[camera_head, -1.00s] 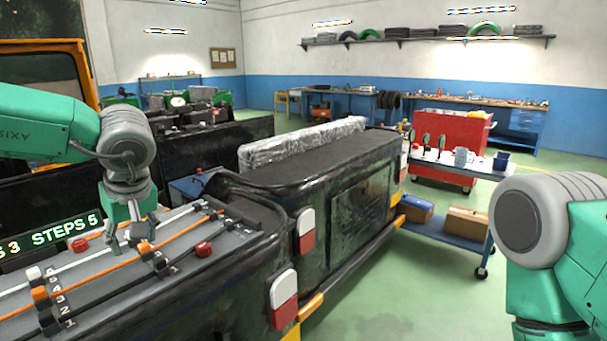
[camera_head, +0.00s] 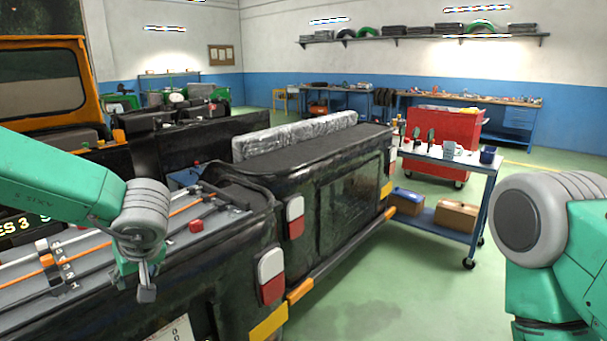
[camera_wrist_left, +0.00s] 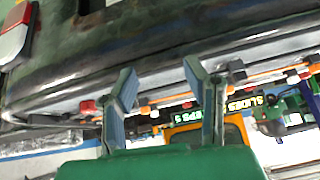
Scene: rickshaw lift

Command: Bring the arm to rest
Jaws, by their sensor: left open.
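My left arm comes in from the left in the head view. Its gripper (camera_head: 146,285) hangs pointing down beside the near edge of the slider board (camera_head: 100,265) on the black vehicle. In the left wrist view the gripper (camera_wrist_left: 165,90) has its two fingers spread with nothing between them. My right arm (camera_head: 560,240) shows at the right edge, but its gripper is out of view. The board carries orange and white rods with red, orange and white knobs, such as a red knob (camera_head: 195,226). The left arm hides part of the board and its lit sign.
The black vehicle body (camera_head: 335,205) fills the middle. A blue trolley (camera_head: 440,220) with boxes and small items stands to the right, before a red tool cabinet (camera_head: 462,130). Green floor (camera_head: 390,300) is open between the vehicle and my right arm.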

